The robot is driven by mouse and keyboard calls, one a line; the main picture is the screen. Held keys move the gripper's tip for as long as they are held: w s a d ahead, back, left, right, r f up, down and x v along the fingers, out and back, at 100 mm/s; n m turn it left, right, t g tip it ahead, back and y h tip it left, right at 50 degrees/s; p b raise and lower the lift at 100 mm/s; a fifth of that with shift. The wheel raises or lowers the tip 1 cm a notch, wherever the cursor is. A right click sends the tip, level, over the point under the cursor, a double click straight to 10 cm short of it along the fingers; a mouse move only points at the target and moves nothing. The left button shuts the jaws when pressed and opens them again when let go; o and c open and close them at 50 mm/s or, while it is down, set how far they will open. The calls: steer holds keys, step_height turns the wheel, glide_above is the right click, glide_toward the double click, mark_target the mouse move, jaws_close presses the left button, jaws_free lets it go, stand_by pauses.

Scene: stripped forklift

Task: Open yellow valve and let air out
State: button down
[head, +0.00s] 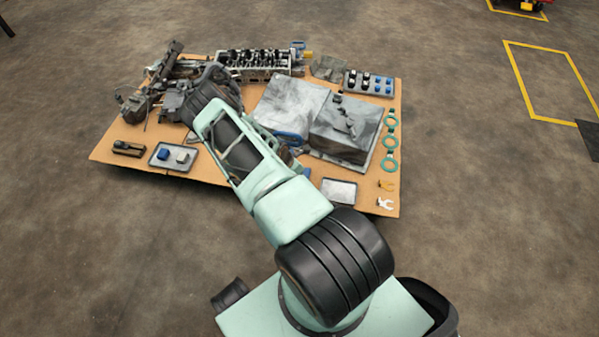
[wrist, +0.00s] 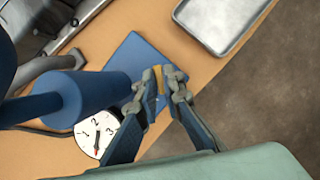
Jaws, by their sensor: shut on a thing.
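In the wrist view the yellow valve (wrist: 159,80) shows as a small yellow piece between my fingertips. My gripper (wrist: 163,77) is shut on it, and the fingers hide part of it. A blue cylinder (wrist: 95,92) stands to the left, over a flat blue plate (wrist: 130,55). A round white gauge (wrist: 97,134) with a red needle lies below the cylinder, partly covered by a finger. In the head view my arm hides the gripper and the valve.
An empty metal tray (wrist: 215,25) lies at the upper right in the wrist view. Open floor surrounds the board.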

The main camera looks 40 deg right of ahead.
steer(key=shift+s+r+n+t+p, duration=0.15)
steer(key=shift+n+p, duration=0.4)
steer(key=shift+p, duration=0.7)
steer(key=shift+r+n+t+p, duration=0.25)
steer(key=shift+n+p, duration=0.3)
steer(key=shift+p, duration=0.65)
steer(key=n+p, duration=0.1)
steer(key=p, duration=0.1)
steer(key=shift+f+n+t+y+p, duration=0.15)
steer(key=shift+n+t+y+p, duration=0.15)
steer(key=shift+p, duration=0.05)
steer(key=shift+f+n+t+p, duration=0.25)
steer(key=shift+n+t+p, duration=0.35)
steer(key=shift+n+p, duration=0.75)
steer(key=shift+n+y, duration=0.3)
steer(key=shift+n, duration=0.15)
steer(key=c, duration=2.1)
jaws_free()
steer(key=shift+v, duration=6)
